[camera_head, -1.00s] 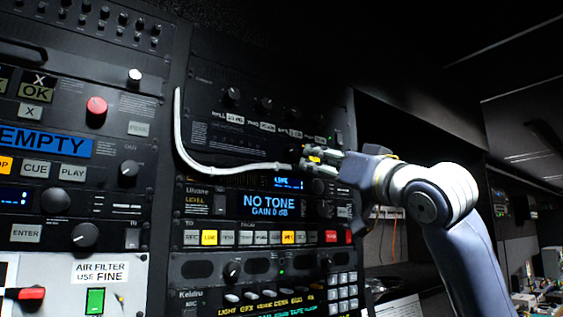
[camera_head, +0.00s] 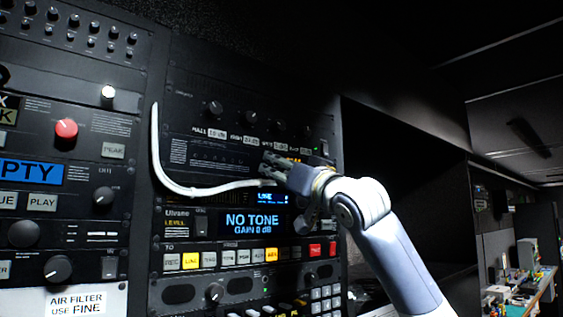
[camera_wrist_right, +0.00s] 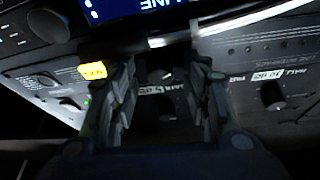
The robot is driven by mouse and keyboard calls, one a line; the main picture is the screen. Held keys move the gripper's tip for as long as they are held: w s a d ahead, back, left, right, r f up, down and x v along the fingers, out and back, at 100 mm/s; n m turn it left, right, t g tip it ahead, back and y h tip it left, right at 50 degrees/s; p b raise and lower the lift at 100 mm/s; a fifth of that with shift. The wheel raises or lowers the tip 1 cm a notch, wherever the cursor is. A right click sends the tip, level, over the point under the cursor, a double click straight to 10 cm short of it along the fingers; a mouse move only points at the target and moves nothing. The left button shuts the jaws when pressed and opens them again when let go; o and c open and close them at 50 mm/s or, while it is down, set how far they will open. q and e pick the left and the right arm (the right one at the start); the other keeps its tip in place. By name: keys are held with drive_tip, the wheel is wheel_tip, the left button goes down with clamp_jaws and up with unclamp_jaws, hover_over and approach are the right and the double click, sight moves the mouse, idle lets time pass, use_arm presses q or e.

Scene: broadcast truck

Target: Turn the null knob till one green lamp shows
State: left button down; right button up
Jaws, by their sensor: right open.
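My right gripper (camera_head: 266,165) is open in front of the upper black rack unit (camera_head: 190,97), just below its row of labelled knobs. In the right wrist view its two fingers (camera_wrist_right: 165,90) stand apart with no knob clearly held between them. A row of dark knobs (camera_head: 250,117) runs along this unit; I cannot read which one is the null knob. One dark knob (camera_wrist_right: 272,95) shows to the right of the fingers in the wrist view. A small green light (camera_head: 322,148) shows at the unit's right end. My left gripper is out of view.
A white curved cable or tube (camera_head: 157,150) hangs on the rack and runs to near my gripper. Below is a blue display reading NO TONE (camera_head: 252,222) above a row of lit buttons (camera_head: 230,257). A second rack (camera_head: 75,130) stands at left. A dark open recess (camera_head: 400,150) lies right.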

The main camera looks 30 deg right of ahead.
clamp_jaws()
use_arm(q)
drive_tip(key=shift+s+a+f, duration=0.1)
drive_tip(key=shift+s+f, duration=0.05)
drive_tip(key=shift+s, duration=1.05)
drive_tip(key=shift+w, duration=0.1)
